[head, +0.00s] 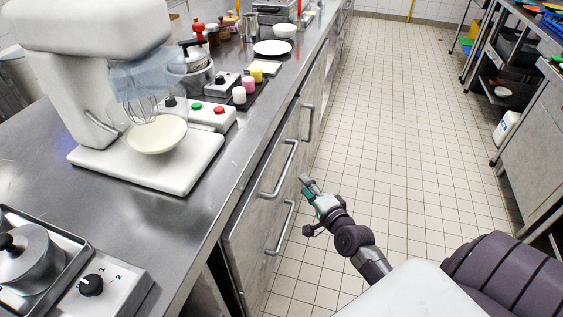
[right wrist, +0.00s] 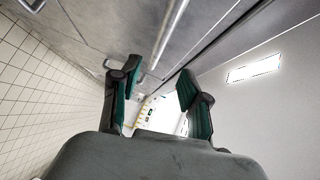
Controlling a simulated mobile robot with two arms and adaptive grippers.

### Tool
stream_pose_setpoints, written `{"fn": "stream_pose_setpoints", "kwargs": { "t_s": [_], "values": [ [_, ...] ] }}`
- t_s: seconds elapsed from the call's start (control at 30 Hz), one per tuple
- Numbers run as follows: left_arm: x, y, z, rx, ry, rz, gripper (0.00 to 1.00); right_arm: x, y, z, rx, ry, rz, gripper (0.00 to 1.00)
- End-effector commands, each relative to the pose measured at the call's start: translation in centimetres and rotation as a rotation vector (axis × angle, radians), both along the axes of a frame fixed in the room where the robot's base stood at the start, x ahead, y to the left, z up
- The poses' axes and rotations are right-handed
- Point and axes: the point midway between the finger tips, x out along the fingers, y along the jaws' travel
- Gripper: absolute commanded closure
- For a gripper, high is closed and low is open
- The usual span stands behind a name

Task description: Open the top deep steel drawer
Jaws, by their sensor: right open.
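The top steel drawer front (head: 254,206) is under the counter edge and looks shut, with a long bar handle (head: 279,170) on it. A second bar handle (head: 281,228) is on the front below. My right gripper (head: 306,184) is open and empty, just right of these handles in the head view. In the right wrist view, the open fingers (right wrist: 160,92) point along the drawer fronts. A bar handle (right wrist: 168,32) runs beyond and between the fingertips in the picture; I cannot tell which handle it is, and I see no contact. My left gripper is out of view.
A steel counter (head: 225,165) above carries a white stand mixer (head: 150,165), a control box (head: 212,117) and a hot plate unit (head: 100,285). Another handle (head: 308,122) is farther along. The tiled aisle (head: 400,130) is free, with steel shelving (head: 535,130) at right.

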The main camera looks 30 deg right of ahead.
Motion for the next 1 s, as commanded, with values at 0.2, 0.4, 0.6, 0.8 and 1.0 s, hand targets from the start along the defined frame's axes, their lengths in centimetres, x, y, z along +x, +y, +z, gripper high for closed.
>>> {"fn": "stream_pose_setpoints", "kwargs": {
  "t_s": [0.2,0.4,0.6,0.8,1.0],
  "values": [
    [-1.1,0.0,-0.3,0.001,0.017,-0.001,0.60,4.9,-0.5,-0.6,-0.002,-0.003,0.001,0.55],
    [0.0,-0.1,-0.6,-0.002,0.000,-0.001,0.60,8.7,-0.8,-1.2,-0.003,-0.001,0.001,0.55],
    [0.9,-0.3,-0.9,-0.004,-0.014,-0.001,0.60,10.9,-1.0,-1.5,-0.004,-0.001,0.001,0.55],
    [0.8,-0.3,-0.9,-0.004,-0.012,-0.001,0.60,11.4,-1.0,-1.5,-0.004,0.000,0.000,0.55],
    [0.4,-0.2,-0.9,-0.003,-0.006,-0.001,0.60,11.4,-1.0,-1.6,-0.004,0.000,0.001,0.58]
  ]
}}
